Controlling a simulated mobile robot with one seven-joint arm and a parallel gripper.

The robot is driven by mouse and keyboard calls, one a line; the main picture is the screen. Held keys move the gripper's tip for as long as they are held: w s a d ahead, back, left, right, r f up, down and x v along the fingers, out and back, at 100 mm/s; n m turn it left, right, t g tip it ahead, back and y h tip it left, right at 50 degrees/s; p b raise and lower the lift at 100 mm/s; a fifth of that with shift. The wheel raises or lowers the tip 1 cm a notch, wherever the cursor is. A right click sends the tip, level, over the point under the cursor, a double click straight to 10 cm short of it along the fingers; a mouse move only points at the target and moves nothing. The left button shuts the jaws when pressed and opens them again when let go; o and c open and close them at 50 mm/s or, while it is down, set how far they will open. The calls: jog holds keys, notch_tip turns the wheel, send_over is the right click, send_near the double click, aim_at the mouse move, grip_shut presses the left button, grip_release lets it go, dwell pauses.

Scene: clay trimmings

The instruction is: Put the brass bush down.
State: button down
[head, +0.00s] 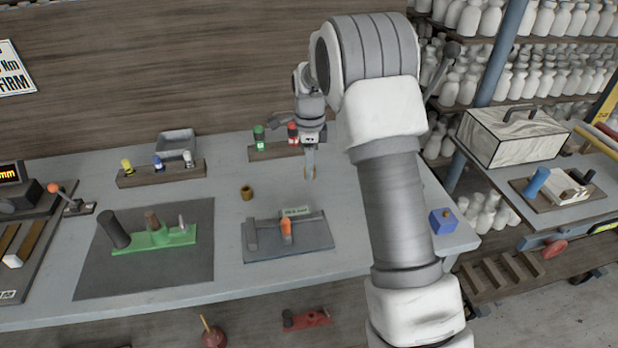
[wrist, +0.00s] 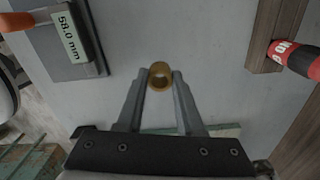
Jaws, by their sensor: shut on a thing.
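My gripper (head: 309,172) is shut on the brass bush (wrist: 160,76), a short gold-brown ring with an open bore. In the wrist view the bush sits between the two fingertips (wrist: 160,80) with its bore facing the camera. In the head view the bush is very small at the fingertips. The gripper points down over the grey bench (head: 345,205), behind the gauge. I cannot tell whether the bush touches the bench or hangs just above it.
A second small brass-brown cylinder (head: 247,192) stands on the bench to the left. A gauge plate (head: 262,247) with an orange part and display is in front. A wooden rack (head: 262,153) with green and red items is behind. Bare bench lies right of my gripper.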

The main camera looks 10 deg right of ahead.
aim_at(309, 189)
jog(key=shift+f, duration=2)
jog(key=shift+f, duration=0.1)
jog(key=c, duration=0.5)
grip_release()
jog(key=shift+b, duration=0.3)
jog(key=shift+c, duration=0.2)
